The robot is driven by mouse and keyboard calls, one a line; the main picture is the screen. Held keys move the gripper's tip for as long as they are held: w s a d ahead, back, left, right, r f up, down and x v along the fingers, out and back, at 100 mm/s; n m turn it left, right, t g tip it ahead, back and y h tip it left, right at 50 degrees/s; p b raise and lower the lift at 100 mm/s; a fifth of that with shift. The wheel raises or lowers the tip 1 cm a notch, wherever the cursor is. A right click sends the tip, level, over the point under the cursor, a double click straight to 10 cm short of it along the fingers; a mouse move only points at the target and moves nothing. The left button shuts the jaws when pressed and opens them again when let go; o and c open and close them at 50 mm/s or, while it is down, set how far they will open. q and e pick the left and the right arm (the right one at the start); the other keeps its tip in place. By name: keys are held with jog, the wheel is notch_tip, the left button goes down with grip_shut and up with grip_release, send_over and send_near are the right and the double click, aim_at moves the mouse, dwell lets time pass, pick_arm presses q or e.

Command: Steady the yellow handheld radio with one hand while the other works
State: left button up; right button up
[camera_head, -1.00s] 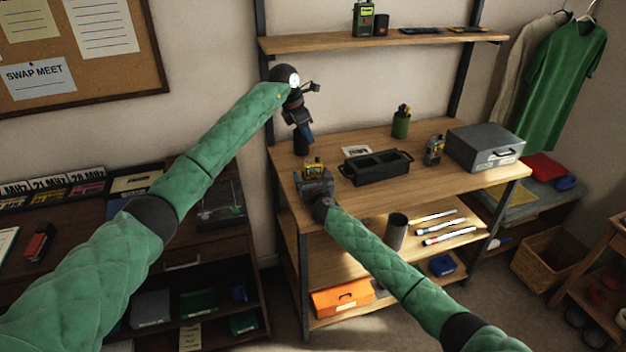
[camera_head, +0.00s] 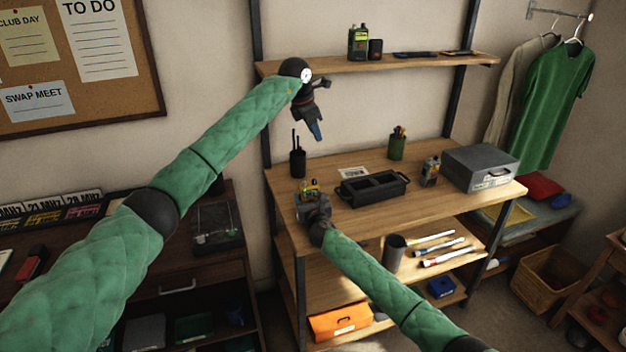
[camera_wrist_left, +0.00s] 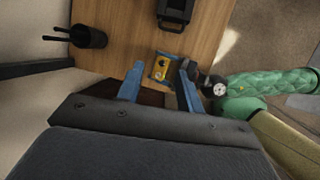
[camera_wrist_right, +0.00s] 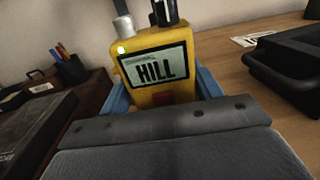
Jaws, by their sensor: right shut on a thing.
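The yellow handheld radio (camera_head: 311,187) stands at the left front of the wooden bench. In the right wrist view the radio (camera_wrist_right: 158,62) has a screen reading "HILL", a lit green light, a silver knob and black parts on top. My right gripper (camera_head: 306,200) is shut on the radio, with blue fingers at both sides of its body. My left gripper (camera_head: 317,131) is up in the air above the bench, pointing down, apart from the radio. Its blue fingers (camera_wrist_left: 160,78) are spread with nothing between them; the radio shows beyond them in the left wrist view.
A black cup (camera_head: 298,163) with thin dark sticks stands behind the radio. A black divided tray (camera_head: 373,188) is to its right, with another handheld radio (camera_head: 430,171) and a grey box (camera_head: 481,167) farther right. A shelf (camera_head: 380,63) hangs above the bench.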

pick_arm(q)
jog(key=d+r+y, duration=0.1)
jog(key=d, duration=0.1)
jog(key=n+g+y, duration=0.2)
jog(key=n+g, duration=0.1)
jog(key=n, duration=0.5)
send_over(314, 182)
notch_tip(314, 182, down, 6)
jog(key=f, duration=1.2)
jog(key=shift+w+f, duration=0.15)
jog(key=shift+w, duration=0.25)
jog(key=shift+a, duration=0.1)
grip_shut()
